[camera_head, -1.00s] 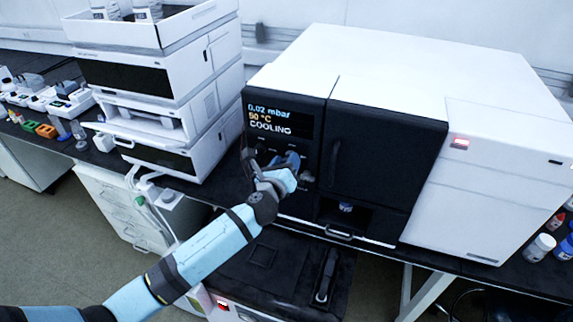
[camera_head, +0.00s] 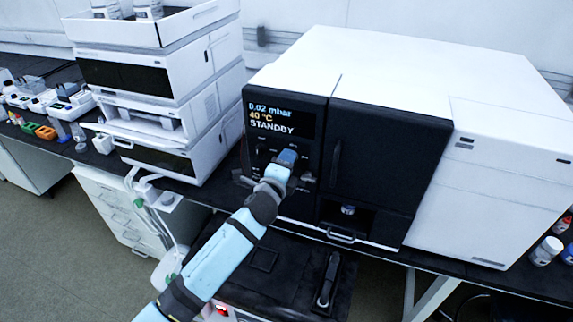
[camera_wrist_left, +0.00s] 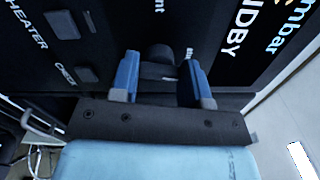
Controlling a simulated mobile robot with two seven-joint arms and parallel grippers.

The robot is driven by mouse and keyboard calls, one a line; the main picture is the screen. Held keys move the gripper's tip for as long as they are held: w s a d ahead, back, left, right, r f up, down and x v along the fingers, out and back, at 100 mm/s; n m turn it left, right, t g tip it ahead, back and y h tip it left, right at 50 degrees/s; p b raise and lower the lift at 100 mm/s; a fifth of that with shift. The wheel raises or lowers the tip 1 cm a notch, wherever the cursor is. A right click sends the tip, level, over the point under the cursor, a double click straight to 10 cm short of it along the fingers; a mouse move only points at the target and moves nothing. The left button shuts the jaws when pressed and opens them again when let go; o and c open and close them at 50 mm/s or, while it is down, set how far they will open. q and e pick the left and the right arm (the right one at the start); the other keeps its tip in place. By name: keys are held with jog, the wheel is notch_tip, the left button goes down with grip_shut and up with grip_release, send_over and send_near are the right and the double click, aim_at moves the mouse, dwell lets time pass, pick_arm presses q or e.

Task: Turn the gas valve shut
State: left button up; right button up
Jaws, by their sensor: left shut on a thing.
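The dark front panel (camera_head: 310,125) of a large white instrument carries a lit display (camera_head: 270,118) reading 0.02 mbar, 40 °C, STANDBY. My left gripper (camera_head: 289,158) is at the panel just below the display. In the left wrist view its two blue fingers (camera_wrist_left: 161,85) stand on either side of a black knob (camera_wrist_left: 160,58) and are shut on it. The label by the knob is mostly hidden, ending in "nt", so I cannot tell from it whether this is the gas valve. The knob is hidden behind the gripper in the head view. My right gripper is not in view.
Square buttons (camera_wrist_left: 62,25), one near the word HEATER, sit beside the knob. A dark door with a handle (camera_head: 336,165) is right of the panel. A stack of white modules (camera_head: 160,85) stands to the left. Small bottles (camera_head: 546,250) are at the far right.

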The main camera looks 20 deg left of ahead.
pick_arm(q)
jog(key=shift+n, duration=1)
jog(key=o, duration=0.9)
jog(key=s, duration=0.4)
jog(key=s+b, duration=0.1)
jog(key=s, duration=0.4)
jog(key=s+b, duration=0.1)
jog(key=s, duration=0.3)
jog(key=shift+s+a, duration=0.25)
jog(key=shift+s, duration=0.15)
